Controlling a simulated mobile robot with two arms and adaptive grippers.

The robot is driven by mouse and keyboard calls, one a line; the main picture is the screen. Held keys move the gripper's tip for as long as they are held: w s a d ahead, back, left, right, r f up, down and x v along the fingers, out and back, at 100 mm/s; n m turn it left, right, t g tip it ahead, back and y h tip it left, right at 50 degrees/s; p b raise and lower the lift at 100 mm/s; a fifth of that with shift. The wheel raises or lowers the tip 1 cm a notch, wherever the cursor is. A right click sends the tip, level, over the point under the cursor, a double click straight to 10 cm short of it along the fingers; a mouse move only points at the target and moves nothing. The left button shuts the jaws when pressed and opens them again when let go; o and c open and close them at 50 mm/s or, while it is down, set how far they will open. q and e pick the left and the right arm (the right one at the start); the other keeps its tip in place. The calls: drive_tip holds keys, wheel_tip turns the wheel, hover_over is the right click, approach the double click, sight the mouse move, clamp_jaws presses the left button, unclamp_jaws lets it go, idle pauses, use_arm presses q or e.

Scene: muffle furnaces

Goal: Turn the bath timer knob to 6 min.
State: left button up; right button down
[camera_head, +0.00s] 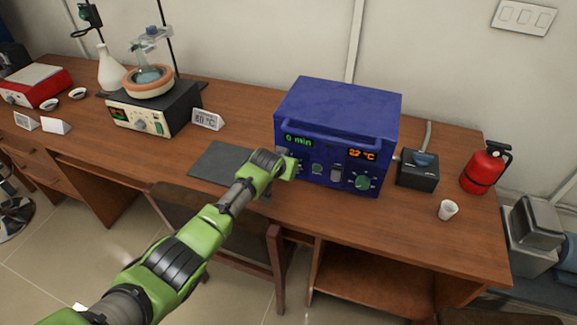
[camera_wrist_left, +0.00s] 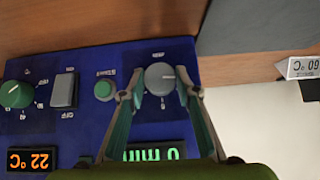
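The blue bath unit (camera_head: 338,108) stands on the wooden bench with its front facing me. Its green display (camera_head: 298,140) reads 0 min; it shows upside down in the left wrist view (camera_wrist_left: 157,154). The grey timer knob (camera_wrist_left: 160,78) is beside that display, and its pointer setting is too small to tell. My left gripper (camera_wrist_left: 159,82) is open, with one finger on each side of the knob and a small gap showing. In the head view my left gripper (camera_head: 288,160) is at the panel's left end and hides the knob. My right gripper is not in view.
The panel also has a green button (camera_wrist_left: 104,90), a switch (camera_wrist_left: 64,89) and a green temperature knob (camera_wrist_left: 16,94) by the 22 °C display (camera_wrist_left: 33,159). A dark mat (camera_head: 215,165) lies left of the unit. A white cup (camera_head: 448,210) and fire extinguisher (camera_head: 484,168) stand right.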

use_arm(q)
drive_tip(key=o, duration=0.4)
drive_tip(key=shift+c, duration=0.2)
drive_tip(key=shift+s, duration=0.1)
drive_tip(key=shift+s+a+r, duration=0.1)
drive_tip(key=shift+s+r, duration=0.25)
drive_tip(key=shift+r, duration=0.1)
drive_tip(key=v, duration=1)
drive_tip(key=shift+s+a+r, duration=0.15)
drive_tip(key=shift+s+r, duration=0.05)
drive_tip(key=shift+s, duration=0.05)
